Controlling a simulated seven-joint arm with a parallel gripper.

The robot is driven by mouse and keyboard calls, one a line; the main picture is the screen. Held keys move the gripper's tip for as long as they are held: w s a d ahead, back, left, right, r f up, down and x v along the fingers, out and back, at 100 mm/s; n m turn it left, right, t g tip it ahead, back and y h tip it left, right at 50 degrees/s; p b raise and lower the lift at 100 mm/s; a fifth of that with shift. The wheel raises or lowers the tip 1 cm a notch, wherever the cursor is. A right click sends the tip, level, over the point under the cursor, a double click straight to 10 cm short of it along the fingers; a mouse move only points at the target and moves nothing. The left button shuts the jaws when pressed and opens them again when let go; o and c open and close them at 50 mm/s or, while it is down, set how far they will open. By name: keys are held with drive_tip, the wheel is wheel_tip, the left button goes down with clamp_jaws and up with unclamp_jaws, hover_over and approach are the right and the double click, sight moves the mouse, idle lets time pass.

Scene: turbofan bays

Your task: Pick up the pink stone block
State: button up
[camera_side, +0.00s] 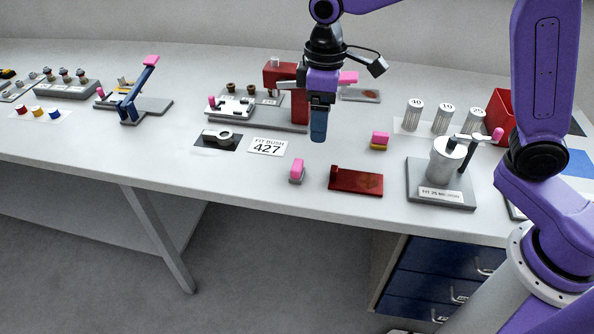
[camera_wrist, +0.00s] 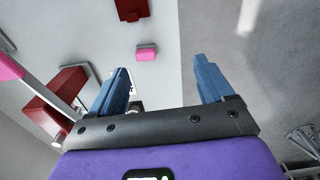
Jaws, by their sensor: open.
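A pink-topped block with a grey lower part (camera_side: 297,170) stands near the front edge of the bench. A second pink-topped block, with a yellow lower part (camera_side: 380,138), stands further back to the right. I cannot tell for certain which is the stone one. My gripper (camera_side: 318,137) is above the bench, behind and above the grey-based block, pointing down and apart from it. In the wrist view my gripper (camera_wrist: 161,66) is open with nothing between its fingers. A pink block (camera_wrist: 147,53) lies beyond the fingertips there.
A dark red plate (camera_side: 355,180) lies right of the grey-based block. A red fixture (camera_side: 283,78) stands behind my gripper. A cylinder stand (camera_side: 445,160) is right. The bench's front edge is close.

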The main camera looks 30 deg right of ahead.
approach(297, 164)
drive_tip(key=shift+m, duration=0.4)
wheel_tip(297, 164, down, 11)
drive_tip(key=shift+r, duration=0.2)
idle(0.3)
drive_tip(key=c, duration=1.1)
drive_tip(key=shift+r, duration=0.1)
